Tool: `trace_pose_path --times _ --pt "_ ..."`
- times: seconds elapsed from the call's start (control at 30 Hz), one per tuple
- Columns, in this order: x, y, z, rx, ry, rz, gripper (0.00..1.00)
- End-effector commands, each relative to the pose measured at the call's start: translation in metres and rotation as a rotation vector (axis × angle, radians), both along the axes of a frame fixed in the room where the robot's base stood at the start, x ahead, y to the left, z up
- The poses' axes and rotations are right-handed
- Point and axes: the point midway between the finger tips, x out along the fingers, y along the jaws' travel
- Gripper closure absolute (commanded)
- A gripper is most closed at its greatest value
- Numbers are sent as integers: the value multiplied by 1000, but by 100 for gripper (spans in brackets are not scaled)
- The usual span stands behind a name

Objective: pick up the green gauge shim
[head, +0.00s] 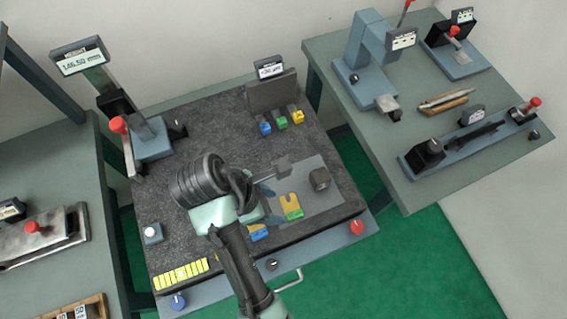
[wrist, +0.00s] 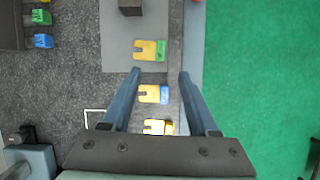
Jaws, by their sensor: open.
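A yellow shim with a green end, the green gauge shim (wrist: 148,50), lies flat on a grey plate (wrist: 118,60) in the wrist view. It also shows in the head view (head: 292,207). My gripper (wrist: 160,74) is open and empty, its fingertips short of the green shim in the wrist picture. A blue-ended shim (wrist: 153,94) appears between the fingers, and an all-yellow-looking shim (wrist: 157,127) is nearer the palm. In the head view my arm partly hides the area around the shims.
A rack (head: 272,93) with blue, green and yellow tabs stands at the back. A red knob (head: 357,227) is at the front edge. Green floor lies beyond the bench.

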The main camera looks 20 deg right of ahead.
Motion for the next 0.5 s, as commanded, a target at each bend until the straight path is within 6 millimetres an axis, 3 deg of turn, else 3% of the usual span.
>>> trace_pose_path --times 0.13,0.5 --pt "-6 -3 -9 -3 25 6 40" --pt "-6 -27 -64 -3 24 4 40"
